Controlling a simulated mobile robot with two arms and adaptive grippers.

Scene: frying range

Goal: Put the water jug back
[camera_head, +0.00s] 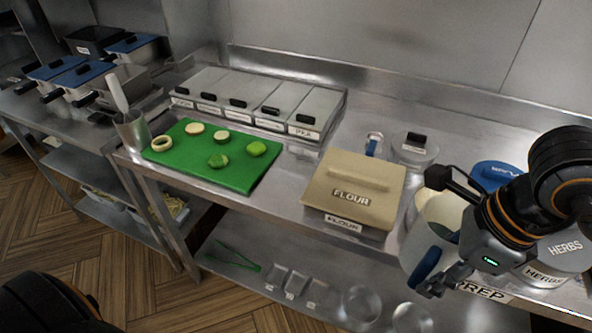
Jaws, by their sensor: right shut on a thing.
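The water jug appears to be the pale grey, open-topped jug (420,243) at the right of the head view, with a blue handle (426,264). No label on it can be read. My right gripper (440,276) is shut on the jug at its handle side; the fingers partly cover the handle. The jug is in front of the prep counter's right part, and I cannot tell whether its base touches anything. My left gripper is out of view.
A beige flour bin (355,170) stands left of the jug. Behind are a clear lidded container (414,150) and a blue-topped container (493,172); a herbs container (563,250) is at right. A green board (190,157) with vegetable slices lies left. The steel counter (306,160) has narrow gaps.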

